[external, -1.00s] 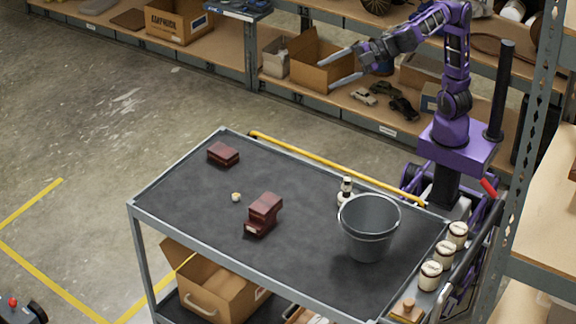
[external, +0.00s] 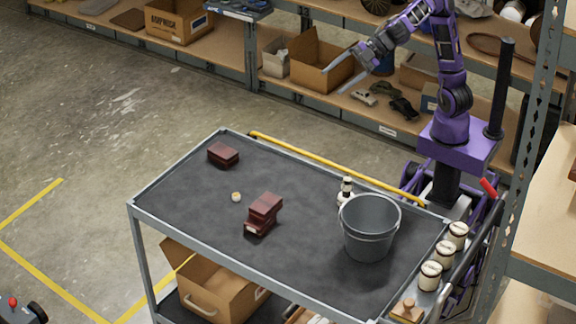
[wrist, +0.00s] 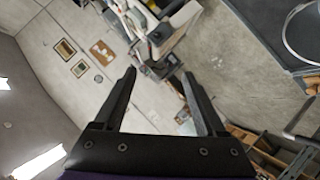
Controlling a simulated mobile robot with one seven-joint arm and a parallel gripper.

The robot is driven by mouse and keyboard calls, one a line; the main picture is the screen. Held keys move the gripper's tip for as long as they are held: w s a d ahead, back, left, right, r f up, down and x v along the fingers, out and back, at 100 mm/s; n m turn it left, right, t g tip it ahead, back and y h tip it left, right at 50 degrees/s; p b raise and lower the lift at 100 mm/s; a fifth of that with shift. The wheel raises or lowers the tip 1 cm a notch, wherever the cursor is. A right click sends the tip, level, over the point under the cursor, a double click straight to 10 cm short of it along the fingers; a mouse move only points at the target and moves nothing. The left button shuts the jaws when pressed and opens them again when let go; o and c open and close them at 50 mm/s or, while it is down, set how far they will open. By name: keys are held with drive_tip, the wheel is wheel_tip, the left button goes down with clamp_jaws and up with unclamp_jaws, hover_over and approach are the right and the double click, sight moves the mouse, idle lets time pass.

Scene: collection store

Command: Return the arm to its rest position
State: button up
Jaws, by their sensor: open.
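My purple arm stands behind the cart at the right in the external view, raised and bent. My gripper (external: 345,72) is open and empty, in the air beyond the cart's far edge and in front of the shelf. In the wrist view my gripper (wrist: 160,92) shows two dark fingers spread apart with nothing between them. The wrist camera looks across the room, with the floor, wall and far furniture tilted.
The grey cart (external: 170,215) holds two dark red blocks (external: 223,155) (external: 263,213), a small pale piece (external: 236,197), a bucket (external: 369,228), a small white figure (external: 346,192) and several jars (external: 430,275). A yellow rod (external: 335,168) lies along its far edge. Behind, shelves hold boxes (external: 312,60).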

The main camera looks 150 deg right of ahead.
drive_tip(key=s+a+f+m+g+y, duration=0.1)
drive_tip(key=s+a+f+g, duration=0.1)
drive_tip(key=s+a+f, duration=0.4)
drive_tip(key=s+a+f+m+g+y+p, duration=0.1)
drive_tip(key=s+a+f, duration=0.4)
drive_tip(key=s, duration=0.8)
drive_tip(key=s+a+f+m+g+y+p, duration=0.1)
drive_tip(key=s+a+f+m+g+y, duration=0.1)
drive_tip(key=s+a+f, duration=0.4)
drive_tip(key=s+f+g+y, duration=0.1)
drive_tip(key=s+f, duration=0.1)
drive_tip(key=s, duration=0.2)
drive_tip(key=shift+a+f, duration=0.25)
drive_tip(key=shift+a, duration=0.05)
drive_tip(key=shift+s, duration=0.1)
